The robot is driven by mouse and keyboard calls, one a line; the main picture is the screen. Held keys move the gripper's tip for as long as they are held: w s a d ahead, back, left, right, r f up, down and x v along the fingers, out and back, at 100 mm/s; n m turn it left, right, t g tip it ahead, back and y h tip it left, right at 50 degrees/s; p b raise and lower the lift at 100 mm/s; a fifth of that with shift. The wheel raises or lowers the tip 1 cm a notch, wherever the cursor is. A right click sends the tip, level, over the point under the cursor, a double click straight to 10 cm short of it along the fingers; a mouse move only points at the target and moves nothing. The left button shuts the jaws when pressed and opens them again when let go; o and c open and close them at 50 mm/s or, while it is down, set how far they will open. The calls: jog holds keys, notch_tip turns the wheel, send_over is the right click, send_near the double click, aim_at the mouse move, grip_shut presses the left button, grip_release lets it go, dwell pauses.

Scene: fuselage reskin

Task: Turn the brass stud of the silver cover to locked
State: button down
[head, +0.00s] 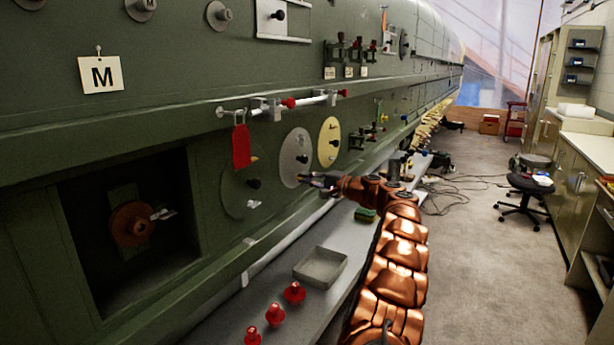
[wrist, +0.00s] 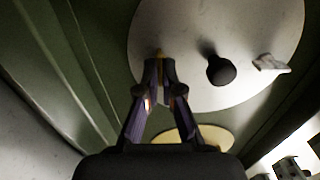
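The silver cover (head: 290,166) is a round plate on the green fuselage side, left of the yellow cover (head: 329,134). In the wrist view the silver cover (wrist: 190,25) fills the upper middle. It bears a black knob (wrist: 220,70) and a small pale tab (wrist: 271,64). The brass stud (wrist: 158,54) shows as a small yellowish piece near the cover's left edge. My gripper (wrist: 159,68) has its fingertips drawn close together around the stud, which they partly hide. In the head view my gripper (head: 312,179) is at the lower edge of the silver cover.
A green cover (head: 236,192) lies left of the silver one. A grey tray (head: 320,267) and red knobbed pieces (head: 294,293) sit on the ledge below. The floor to the right is open, with cables and a stool (head: 530,185).

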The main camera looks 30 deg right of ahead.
dwell(0.3)
jog(key=c, duration=1.3)
grip_release()
jog(key=shift+c, duration=0.2)
jog(key=v, duration=1.2)
jog(key=shift+a, duration=0.15)
